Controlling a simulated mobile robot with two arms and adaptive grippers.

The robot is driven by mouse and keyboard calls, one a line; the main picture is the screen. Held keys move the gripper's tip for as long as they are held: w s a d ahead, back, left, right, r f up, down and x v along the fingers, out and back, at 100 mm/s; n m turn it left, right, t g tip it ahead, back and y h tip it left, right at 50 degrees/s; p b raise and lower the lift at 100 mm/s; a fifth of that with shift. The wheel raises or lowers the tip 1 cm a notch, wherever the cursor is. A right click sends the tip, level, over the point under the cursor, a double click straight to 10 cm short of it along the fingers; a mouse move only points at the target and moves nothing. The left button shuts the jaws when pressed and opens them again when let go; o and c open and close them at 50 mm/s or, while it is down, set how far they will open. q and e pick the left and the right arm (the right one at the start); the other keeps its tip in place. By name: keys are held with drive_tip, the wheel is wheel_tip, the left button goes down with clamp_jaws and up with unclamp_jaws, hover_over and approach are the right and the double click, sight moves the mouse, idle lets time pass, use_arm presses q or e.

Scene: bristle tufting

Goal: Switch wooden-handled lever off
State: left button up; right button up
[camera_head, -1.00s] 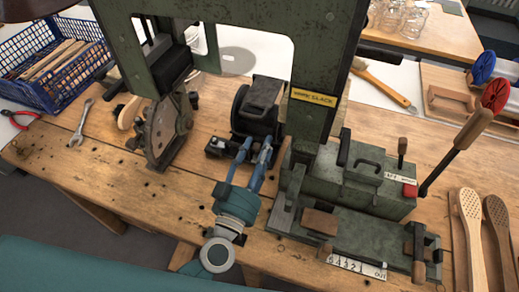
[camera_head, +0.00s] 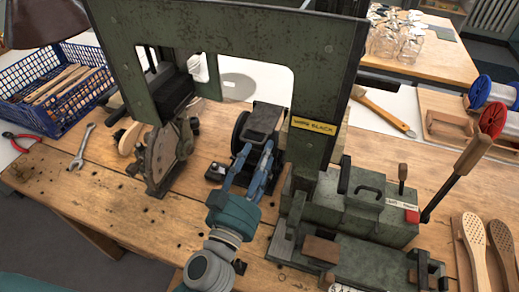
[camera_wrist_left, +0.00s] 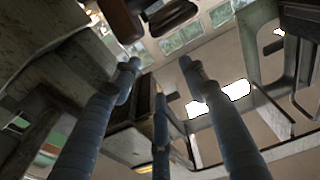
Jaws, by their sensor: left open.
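A long lever with a wooden grip (camera_head: 473,154) slants up and right from the right end of the green machine (camera_head: 313,165). A smaller upright lever with a brown wooden knob (camera_head: 402,173) stands on the machine's box. Which of these the task means is not clear. My left gripper (camera_head: 255,155) is open and empty, in front of a dark motor-like block (camera_head: 258,122), well left of both levers. Its blue-grey fingers (camera_wrist_left: 160,75) stand apart in the left wrist view, with a dark brown part (camera_wrist_left: 122,20) above them that I cannot identify. My right gripper is out of view.
The machine's tall frame stands between my left gripper and the levers. A toothed disc (camera_head: 160,155) is to the left. Wooden brush bodies (camera_head: 471,240) lie at right, spools (camera_head: 492,120) behind. A wrench (camera_head: 82,146) and blue crate (camera_head: 50,82) are at far left.

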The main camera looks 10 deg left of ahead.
use_arm(q)
drive_tip(key=shift+r, duration=1.25)
